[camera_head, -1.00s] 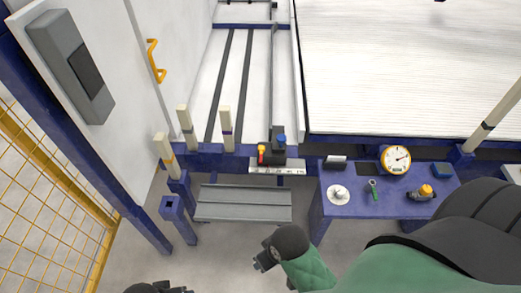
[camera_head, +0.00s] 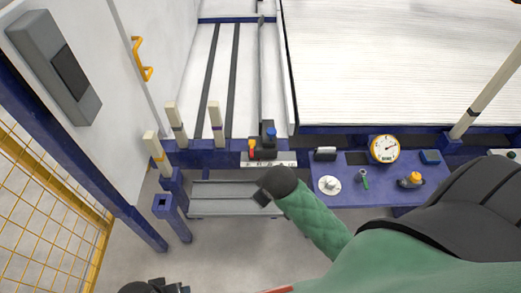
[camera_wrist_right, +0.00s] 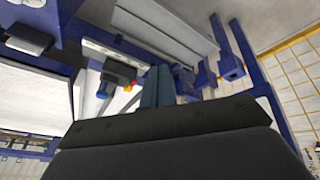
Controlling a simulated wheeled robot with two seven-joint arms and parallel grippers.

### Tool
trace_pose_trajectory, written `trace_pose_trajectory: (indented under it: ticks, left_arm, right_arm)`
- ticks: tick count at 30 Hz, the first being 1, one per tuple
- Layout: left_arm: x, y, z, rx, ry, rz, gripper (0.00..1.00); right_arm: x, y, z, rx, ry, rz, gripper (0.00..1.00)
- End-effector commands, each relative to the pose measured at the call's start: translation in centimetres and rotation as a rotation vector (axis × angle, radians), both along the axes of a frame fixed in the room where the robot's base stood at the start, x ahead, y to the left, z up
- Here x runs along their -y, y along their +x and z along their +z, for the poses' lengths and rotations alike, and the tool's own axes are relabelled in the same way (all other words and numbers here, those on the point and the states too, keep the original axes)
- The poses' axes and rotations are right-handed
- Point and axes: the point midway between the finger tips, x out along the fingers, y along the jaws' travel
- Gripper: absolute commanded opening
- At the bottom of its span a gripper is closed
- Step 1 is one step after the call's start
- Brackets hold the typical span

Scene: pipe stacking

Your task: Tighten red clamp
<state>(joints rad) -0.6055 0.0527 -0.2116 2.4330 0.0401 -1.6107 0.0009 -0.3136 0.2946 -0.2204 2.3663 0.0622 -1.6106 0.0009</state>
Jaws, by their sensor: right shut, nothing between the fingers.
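The red clamp (camera_head: 251,148) is a small red handle with an orange top. It stands on the dark block of the ruler fixture, left of a blue knob (camera_head: 271,132). In the right wrist view the red clamp (camera_wrist_right: 130,85) is partly hidden, just left of my right gripper (camera_wrist_right: 158,85), whose fingers are shut and empty. In the head view my right gripper (camera_head: 262,198) is in front of the fixture, apart from the clamp. My left gripper (camera_head: 158,287) shows partly at the bottom edge; its fingers are unclear.
A blue table (camera_head: 345,197) at right bears a yellow dial gauge (camera_head: 385,149), a white disc (camera_head: 330,185), a green-handled tool (camera_head: 364,180) and a yellow-topped part (camera_head: 411,180). Pale posts (camera_head: 175,125) stand left of the fixture. A grey tray (camera_head: 215,207) lies below it.

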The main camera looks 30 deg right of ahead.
Motion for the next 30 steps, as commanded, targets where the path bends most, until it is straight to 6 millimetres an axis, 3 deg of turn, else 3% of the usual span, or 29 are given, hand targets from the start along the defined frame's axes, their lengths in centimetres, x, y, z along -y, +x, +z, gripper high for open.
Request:
trace_pose_trajectory:
  ticks: [1, 9, 18, 24, 30]
  left_arm:
    - [0.0, 0.0, 0.2, 0.001, 0.001, 0.001, 0.65]
    - [-0.3, 0.1, 0.8, 0.005, 0.004, 0.008, 0.65]
    - [-0.9, 0.0, 1.1, -0.005, 0.013, 0.015, 0.65]
    - [-1.2, -0.2, 1.2, -0.017, 0.022, 0.019, 0.65]
    - [-1.4, -0.4, 1.3, -0.027, 0.027, 0.018, 0.65]
  right_arm:
    - [1.4, 1.7, 0.0, 0.001, -0.027, 0.016, 0.0]
    - [7.7, 8.9, -1.8, -0.051, -0.052, 0.083, 0.0]
    - [16.8, 15.6, -4.4, -0.168, 0.126, 0.022, 0.0]
    - [21.7, 17.3, -6.7, -0.256, 0.375, -0.138, 0.0]
    - [22.6, 18.1, -8.9, -0.317, 0.698, -0.354, 0.0]
